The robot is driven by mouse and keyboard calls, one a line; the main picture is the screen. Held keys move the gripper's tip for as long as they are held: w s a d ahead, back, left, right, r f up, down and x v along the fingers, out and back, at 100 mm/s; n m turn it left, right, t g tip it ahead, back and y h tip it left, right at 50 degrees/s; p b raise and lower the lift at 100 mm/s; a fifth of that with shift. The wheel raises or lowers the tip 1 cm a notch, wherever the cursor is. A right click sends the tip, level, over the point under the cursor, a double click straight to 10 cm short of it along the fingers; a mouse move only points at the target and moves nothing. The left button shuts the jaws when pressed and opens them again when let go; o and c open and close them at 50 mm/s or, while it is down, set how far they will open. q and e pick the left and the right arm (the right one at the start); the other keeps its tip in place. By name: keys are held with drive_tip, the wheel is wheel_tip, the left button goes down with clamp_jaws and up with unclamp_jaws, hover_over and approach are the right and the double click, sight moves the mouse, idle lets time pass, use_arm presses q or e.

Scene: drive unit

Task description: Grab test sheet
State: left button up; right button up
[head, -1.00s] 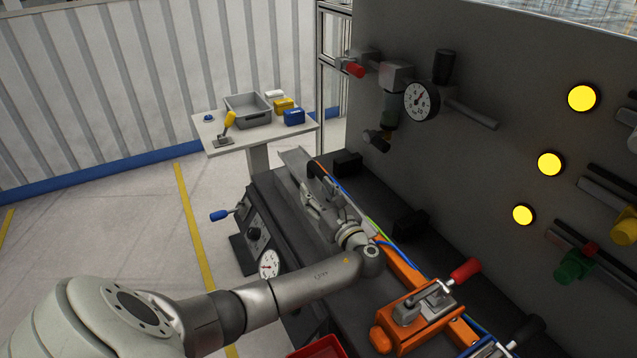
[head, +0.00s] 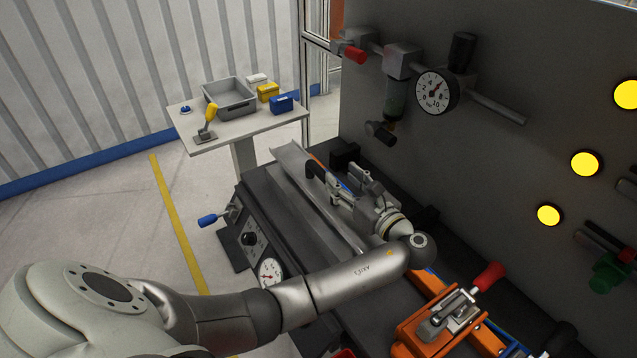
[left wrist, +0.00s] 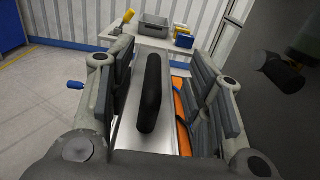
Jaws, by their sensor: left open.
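The test sheet (head: 318,218) is a long bare metal sheet lying along the dark bench. In the left wrist view the sheet (left wrist: 122,140) runs away beneath the fingers. A black bar-shaped handle (left wrist: 152,95) stands over it. The handle also shows in the head view (head: 316,168), partly hidden by the fingers. My left gripper (head: 340,186) is open, with one finger on either side of the handle and a gap on both sides in the wrist view. Whether the fingertips touch the sheet cannot be told. My right gripper is not in view.
An orange clamp fixture with a red lever (head: 490,276) sits at the lower right. A grey panel with a gauge (head: 437,92) and yellow lamps rises at the right. A side table (head: 255,130) holds a grey bin (head: 230,98) and small boxes. Floor at left is clear.

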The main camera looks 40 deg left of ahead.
sight(322, 181)
use_arm(q)
drive_tip(key=f, duration=0.4)
drive_tip(key=shift+s+d, duration=0.1)
drive_tip(key=shift+d, duration=0.15)
drive_tip(key=shift+a+f, duration=0.15)
drive_tip(key=shift+f, duration=0.1)
drive_tip(key=shift+a+f, duration=0.1)
drive_tip(key=shift+a, duration=0.05)
drive_tip(key=p+x, duration=0.1)
drive_tip(key=x, duration=0.5)
drive_tip(key=shift+a+p, duration=0.3)
drive_tip(key=shift+w+a, duration=0.25)
drive_tip(key=shift+w, duration=0.1)
drive_tip(key=shift+c, duration=1.3)
clamp_jaws()
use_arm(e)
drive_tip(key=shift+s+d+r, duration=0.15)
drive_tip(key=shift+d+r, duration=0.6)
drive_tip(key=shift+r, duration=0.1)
